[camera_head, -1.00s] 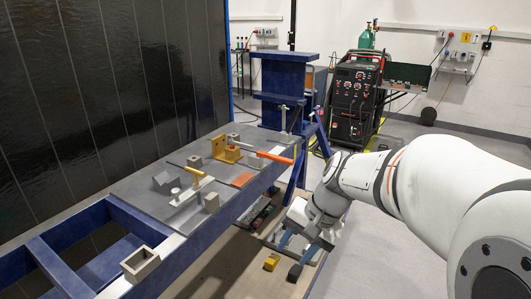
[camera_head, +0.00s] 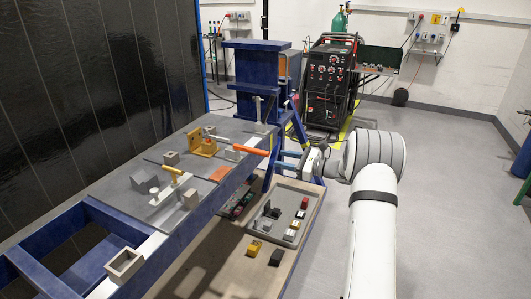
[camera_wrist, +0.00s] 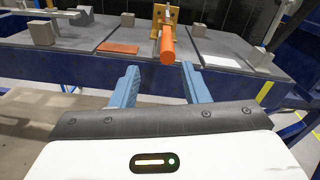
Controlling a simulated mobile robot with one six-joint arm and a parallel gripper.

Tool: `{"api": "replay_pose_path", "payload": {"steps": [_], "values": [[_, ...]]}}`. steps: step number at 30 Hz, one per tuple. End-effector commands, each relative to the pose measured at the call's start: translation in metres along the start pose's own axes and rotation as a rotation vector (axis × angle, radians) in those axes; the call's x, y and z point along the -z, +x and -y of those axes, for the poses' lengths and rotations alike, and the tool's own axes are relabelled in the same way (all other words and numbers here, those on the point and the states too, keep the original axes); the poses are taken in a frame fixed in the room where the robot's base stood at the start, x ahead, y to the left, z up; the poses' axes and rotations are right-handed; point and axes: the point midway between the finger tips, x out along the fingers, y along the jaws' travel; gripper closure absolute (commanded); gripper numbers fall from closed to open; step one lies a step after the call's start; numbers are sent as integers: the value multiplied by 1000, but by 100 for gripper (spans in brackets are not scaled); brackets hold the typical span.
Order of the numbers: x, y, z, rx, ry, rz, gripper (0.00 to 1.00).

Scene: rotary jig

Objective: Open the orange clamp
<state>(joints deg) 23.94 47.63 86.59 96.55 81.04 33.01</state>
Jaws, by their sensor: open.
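The orange clamp has an orange bar handle (camera_head: 250,150) that sticks out level over the table's front edge. Its handle (camera_wrist: 167,45) points toward the camera in the wrist view. A yellow-orange bracket (camera_head: 203,146) stands at the handle's inner end. My gripper (camera_head: 280,160) is just beyond the handle's free end, at about table height. In the wrist view its two blue fingers (camera_wrist: 160,68) are apart and empty, and the handle's end appears ahead, between and a little above the fingertips. No contact shows.
The grey table (camera_head: 110,190) also carries a yellow-handled clamp (camera_head: 172,172), several grey blocks and an orange plate (camera_head: 220,174). A grey tray (camera_head: 310,205) with small parts lies on a lower shelf. A welding machine (camera_head: 328,85) stands behind. The floor at right is clear.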

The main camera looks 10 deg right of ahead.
Motion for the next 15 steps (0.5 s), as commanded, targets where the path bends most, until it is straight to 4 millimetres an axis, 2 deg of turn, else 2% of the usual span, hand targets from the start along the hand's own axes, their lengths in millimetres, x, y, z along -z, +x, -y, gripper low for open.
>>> {"api": "replay_pose_path", "payload": {"steps": [5, 15], "values": [[4, 5, 10, 27, 22, 25, 59], [2, 58, 10, 25, 22, 25, 59]]}}
